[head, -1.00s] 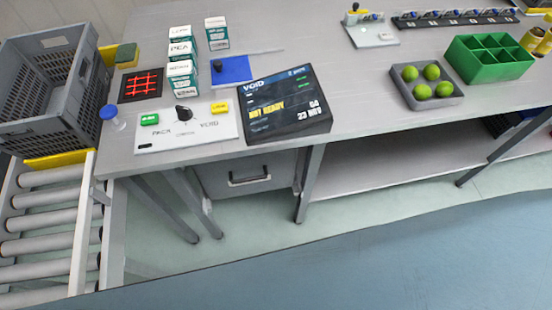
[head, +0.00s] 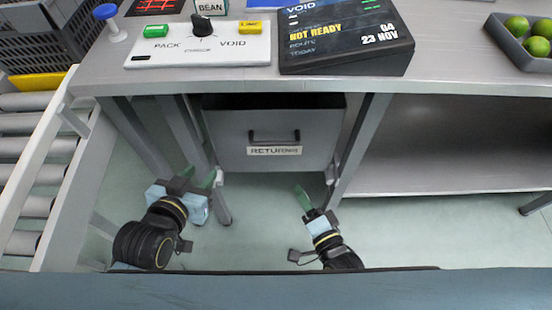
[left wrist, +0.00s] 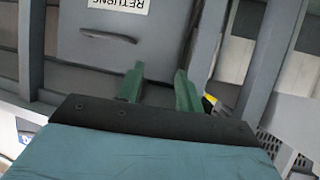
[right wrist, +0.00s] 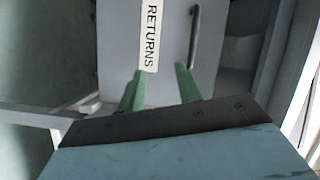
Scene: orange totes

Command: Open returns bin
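The returns bin (head: 230,125) is a grey drawer under the workbench, with a dark bar handle (head: 274,137) and a white label reading RETURNS (head: 274,150). A dark gap shows above its front panel. My left gripper (head: 199,174) is low and to the left of the bin, with its green fingers apart and empty; the left wrist view shows the handle (left wrist: 108,37) beyond the fingers (left wrist: 159,85). My right gripper (head: 304,196) is below and to the right of the handle. In the right wrist view its fingers (right wrist: 160,85) are apart and empty, with the handle (right wrist: 194,37) ahead. Neither touches the handle.
Table legs (head: 358,150) flank the bin on both sides. A roller conveyor (head: 40,170) stands at the left. On the bench lie a control panel (head: 200,52) and a tilted screen (head: 345,40). The floor before the bin is clear.

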